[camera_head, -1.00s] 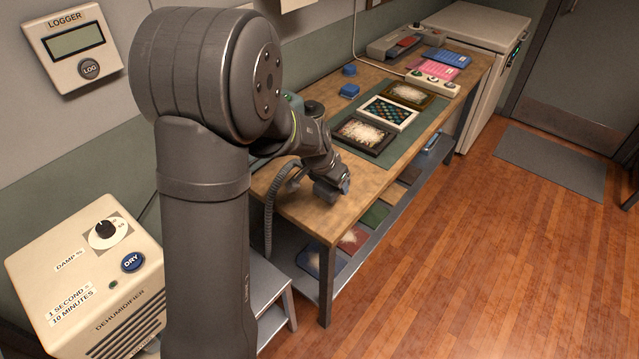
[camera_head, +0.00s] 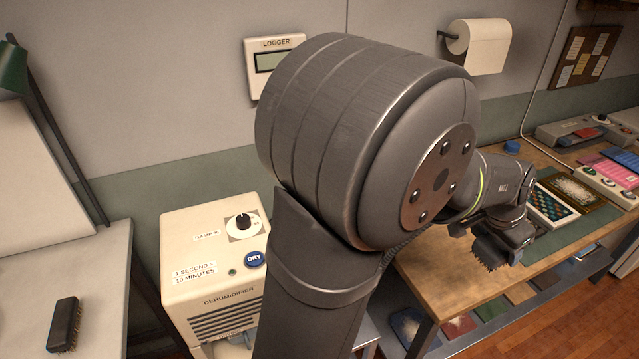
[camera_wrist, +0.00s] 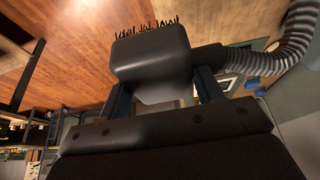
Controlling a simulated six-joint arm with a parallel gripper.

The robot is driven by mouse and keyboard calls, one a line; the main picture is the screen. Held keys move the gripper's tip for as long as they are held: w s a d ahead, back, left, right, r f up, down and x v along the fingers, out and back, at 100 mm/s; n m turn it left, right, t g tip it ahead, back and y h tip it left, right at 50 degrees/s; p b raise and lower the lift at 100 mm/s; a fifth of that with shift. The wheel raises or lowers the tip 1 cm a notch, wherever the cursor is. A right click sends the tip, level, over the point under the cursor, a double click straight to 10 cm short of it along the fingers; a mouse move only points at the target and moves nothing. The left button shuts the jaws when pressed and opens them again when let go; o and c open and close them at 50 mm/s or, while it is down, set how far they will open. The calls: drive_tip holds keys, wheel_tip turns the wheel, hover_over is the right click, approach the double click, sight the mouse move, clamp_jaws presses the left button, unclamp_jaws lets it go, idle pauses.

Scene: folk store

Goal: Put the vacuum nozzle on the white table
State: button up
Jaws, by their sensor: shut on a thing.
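My gripper (camera_wrist: 163,92) is shut on the dark vacuum nozzle (camera_wrist: 150,58), whose black bristles point away from me in the wrist view. A ribbed grey hose (camera_wrist: 270,60) runs from its side. In the head view the nozzle (camera_head: 490,252) hangs in my gripper (camera_head: 508,232) above the near part of the wooden workbench, apart from its top. The white table (camera_head: 100,275) is at the left of the head view, partly out of frame. A dark brush (camera_head: 65,325) lies on it.
The dehumidifier (camera_head: 190,285) stands between the white table and the workbench (camera_head: 440,275). A white board (camera_head: 35,165) and green lamp (camera_head: 12,68) are at the white table's back. The table's middle is clear. Framed trays (camera_head: 555,207) sit on the bench.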

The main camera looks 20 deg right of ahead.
drive_tip(key=r, duration=0.3)
drive_tip(key=shift+w+r, duration=0.1)
drive_tip(key=shift+w, duration=0.2)
drive_tip(key=w+a+n+t, duration=0.1)
drive_tip(key=w+a+n, duration=0.3)
drive_tip(key=w, duration=0.8)
drive_tip(key=w+a+n+t, duration=0.15)
drive_tip(key=w+a, duration=0.45)
drive_tip(key=w, duration=0.6)
drive_tip(key=w+a+n+t+y, duration=0.15)
drive_tip(key=w+a+n, duration=0.45)
drive_tip(key=w+a, duration=1.4)
drive_tip(key=n+y, duration=0.5)
drive_tip(key=n, duration=0.6)
hover_over(47, 274)
drive_tip(key=s, duration=0.2)
drive_tip(key=f, duration=1.2)
drive_tip(key=shift+w+d+f, duration=0.1)
drive_tip(key=shift+d+f, duration=0.1)
drive_tip(key=shift+d, duration=0.2)
drive_tip(key=shift+f, duration=1.9)
